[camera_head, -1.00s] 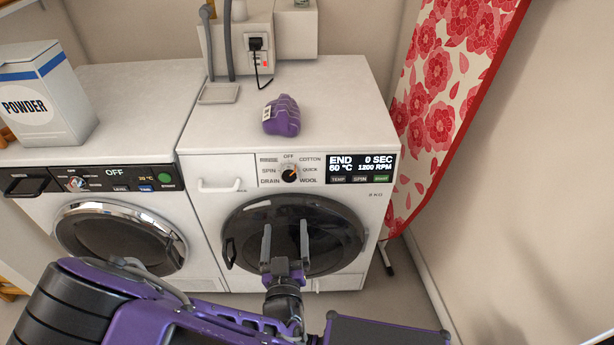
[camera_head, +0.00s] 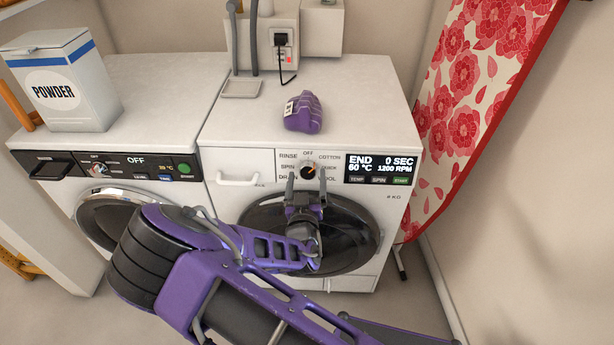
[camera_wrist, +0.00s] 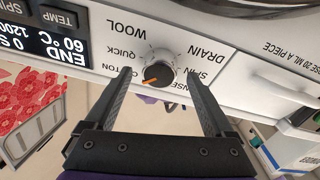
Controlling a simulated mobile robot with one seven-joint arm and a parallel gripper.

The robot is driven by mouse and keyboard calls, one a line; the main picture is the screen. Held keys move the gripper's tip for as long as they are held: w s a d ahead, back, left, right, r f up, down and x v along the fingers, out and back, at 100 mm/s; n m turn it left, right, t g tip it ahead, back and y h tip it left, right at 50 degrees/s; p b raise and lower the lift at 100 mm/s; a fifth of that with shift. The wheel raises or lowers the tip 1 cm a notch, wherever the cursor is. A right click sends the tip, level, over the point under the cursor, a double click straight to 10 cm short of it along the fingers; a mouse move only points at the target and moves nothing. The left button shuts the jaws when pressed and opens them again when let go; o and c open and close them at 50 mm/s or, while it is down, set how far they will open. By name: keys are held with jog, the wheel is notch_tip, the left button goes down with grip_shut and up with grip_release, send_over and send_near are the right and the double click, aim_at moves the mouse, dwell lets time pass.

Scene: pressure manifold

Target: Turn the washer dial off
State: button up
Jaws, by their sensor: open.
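The washer dial (camera_head: 308,169) is a dark knob with an orange pointer on the right machine's panel. In the wrist view the dial (camera_wrist: 158,73) sits between my two fingertips, with a gap on each side. Its orange pointer aims toward the COTTON side, not clearly at one label; a finger partly covers that print. My gripper (camera_head: 306,175) is open and empty, in front of the dial; it also shows in the wrist view (camera_wrist: 159,74). The OFF label stands above the dial in the head view. The display (camera_head: 382,169) reads END, 0 SEC, 60 °C, 1200 RPM.
A purple bottle (camera_head: 303,113) lies on top of the right washer (camera_head: 350,90). A second machine with its own dial (camera_head: 99,170) stands at left, carrying a powder box (camera_head: 66,85). A white drawer handle (camera_head: 238,180) is left of the dial. A floral ironing board (camera_head: 478,95) leans at right.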

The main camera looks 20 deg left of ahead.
jog(key=shift+w+a, duration=0.1)
jog(key=shift+w, duration=0.5)
jog(key=c, duration=1.4)
